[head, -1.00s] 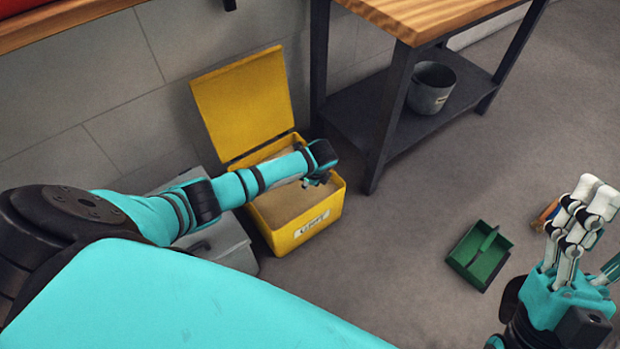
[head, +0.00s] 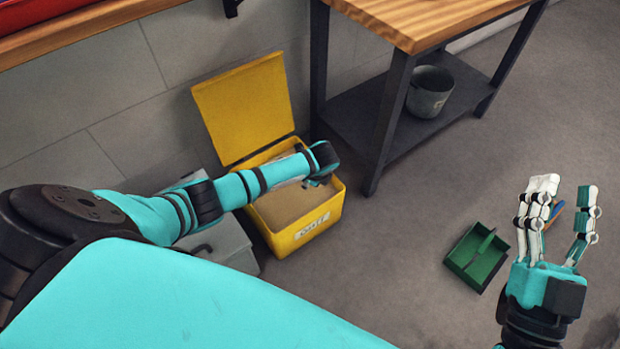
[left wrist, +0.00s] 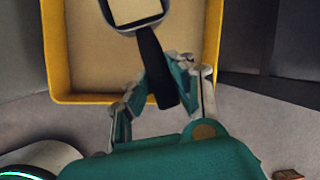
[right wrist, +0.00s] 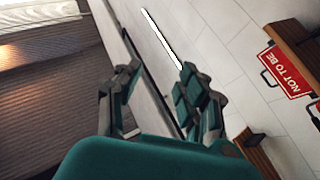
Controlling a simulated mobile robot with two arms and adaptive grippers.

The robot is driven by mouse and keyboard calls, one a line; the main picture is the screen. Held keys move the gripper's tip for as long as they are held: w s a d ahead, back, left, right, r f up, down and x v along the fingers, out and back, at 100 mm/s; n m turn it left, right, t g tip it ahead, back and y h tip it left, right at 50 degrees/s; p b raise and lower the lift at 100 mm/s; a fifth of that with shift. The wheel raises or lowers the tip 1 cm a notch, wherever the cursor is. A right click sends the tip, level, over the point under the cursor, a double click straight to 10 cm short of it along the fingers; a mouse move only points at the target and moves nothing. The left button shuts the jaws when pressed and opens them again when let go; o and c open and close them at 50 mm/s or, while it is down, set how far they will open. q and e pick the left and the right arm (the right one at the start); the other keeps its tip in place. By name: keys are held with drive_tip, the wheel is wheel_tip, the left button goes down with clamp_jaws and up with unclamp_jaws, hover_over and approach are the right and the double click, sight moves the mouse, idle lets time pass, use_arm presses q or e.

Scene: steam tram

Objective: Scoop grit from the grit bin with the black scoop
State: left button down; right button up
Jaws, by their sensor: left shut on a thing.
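The yellow grit bin (head: 306,228) stands on the floor with its lid (head: 243,108) raised and tan grit (head: 290,205) inside. My left gripper (left wrist: 158,82) is shut on the handle of the black scoop (left wrist: 152,62), over the bin. The scoop's pan shows tan inside its dark rim at the top of the left wrist view, which looks like grit. In the head view my left wrist hides the scoop. My right gripper (head: 565,192) is open and empty, fingers up, at the right; it also shows open in the right wrist view (right wrist: 160,75).
A grey box (head: 228,244) stands close left of the bin. A wooden-topped table (head: 425,18) with a metal bucket (head: 430,91) on its lower shelf is at the right of the bin. A green divided tray (head: 477,258) lies on the floor near my right gripper.

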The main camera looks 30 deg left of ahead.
use_arm(q)
drive_tip(key=shift+r+p, duration=0.4)
drive_tip(key=shift+r, duration=0.1)
drive_tip(key=shift+r+p, duration=0.35)
drive_tip(key=shift+p, duration=0.1)
drive_tip(key=shift+r+p, duration=0.3)
drive_tip(key=shift+r+y+p, duration=0.3)
drive_tip(key=shift+r+p, duration=0.1)
use_arm(e)
drive_tip(key=shift+w+d+f+g+h, duration=0.75)
drive_tip(key=shift+f+g+h, duration=0.65)
drive_tip(key=shift+f+g, duration=3.75)
use_arm(q)
drive_tip(key=shift+r+p, duration=0.3)
drive_tip(key=shift+p, duration=0.1)
drive_tip(key=shift+r+p, duration=0.6)
drive_tip(key=shift+p, duration=0.05)
drive_tip(key=shift+r+y+p, duration=0.3)
drive_tip(key=shift+r+p, duration=0.05)
use_arm(e)
drive_tip(key=s+d+f+g+h, duration=0.1)
drive_tip(key=s+f+g, duration=0.1)
drive_tip(key=s+f, duration=0.2)
drive_tip(key=s+d+f+g+h, duration=0.1)
drive_tip(key=s+d+f+g, duration=0.1)
drive_tip(key=f, duration=0.5)
drive_tip(key=shift+s+d+f+m+g, duration=0.25)
drive_tip(key=shift+s+f+m+g, duration=0.15)
drive_tip(key=shift+s+g, duration=0.4)
drive_tip(key=shift+s, duration=0.15)
